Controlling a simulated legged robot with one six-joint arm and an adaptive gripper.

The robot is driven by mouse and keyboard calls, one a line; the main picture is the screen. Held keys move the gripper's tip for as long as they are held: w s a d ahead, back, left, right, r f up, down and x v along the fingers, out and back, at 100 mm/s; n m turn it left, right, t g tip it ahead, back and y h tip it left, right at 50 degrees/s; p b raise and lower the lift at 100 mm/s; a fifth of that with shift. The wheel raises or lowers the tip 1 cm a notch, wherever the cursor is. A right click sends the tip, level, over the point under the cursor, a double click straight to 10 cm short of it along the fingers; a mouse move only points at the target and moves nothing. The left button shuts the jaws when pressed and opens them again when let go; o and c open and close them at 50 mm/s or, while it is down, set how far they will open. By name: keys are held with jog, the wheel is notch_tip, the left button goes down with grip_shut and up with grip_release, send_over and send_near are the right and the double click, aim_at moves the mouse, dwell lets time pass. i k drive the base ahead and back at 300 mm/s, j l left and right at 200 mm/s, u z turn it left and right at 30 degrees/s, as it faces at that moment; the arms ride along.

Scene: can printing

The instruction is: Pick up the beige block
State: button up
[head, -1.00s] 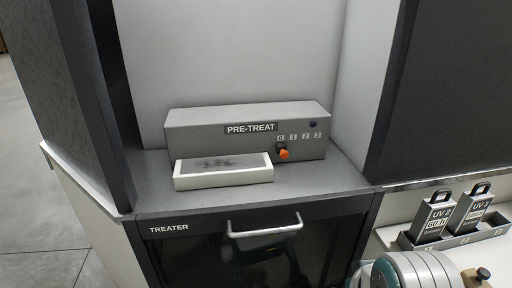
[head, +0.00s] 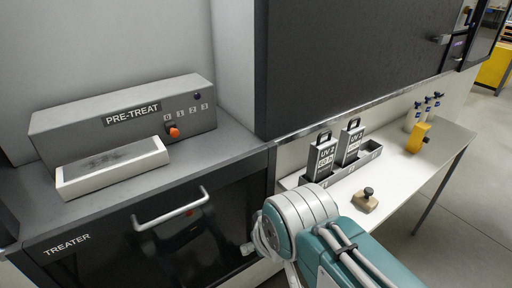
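A small beige block (head: 362,203) with a dark knob on top lies on the white side table (head: 400,179), right of the middle in the head view. It stands just in front of the rack with the UV units. My arm shows at the bottom of the view, its rounded grey joint and teal link to the left of and below the block. My gripper is not in the picture, so its state and its distance from the block are hidden.
A rack (head: 376,148) holds two grey units marked UV (head: 321,160). A yellow object (head: 417,138) and several small blue-topped bottles stand farther along the table. At left are the PRE-TREAT box (head: 127,115), a white tray (head: 68,186) and the treater's handle (head: 170,211). Open floor lies at right.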

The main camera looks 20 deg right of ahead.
aim_at(363, 197)
jog(key=z, duration=1.65)
jog(key=u, duration=1.9)
jog(key=z, duration=1.9)
jog(key=i+j+u, duration=0.1)
jog(key=i+j, duration=0.15)
jog(key=i, duration=0.25)
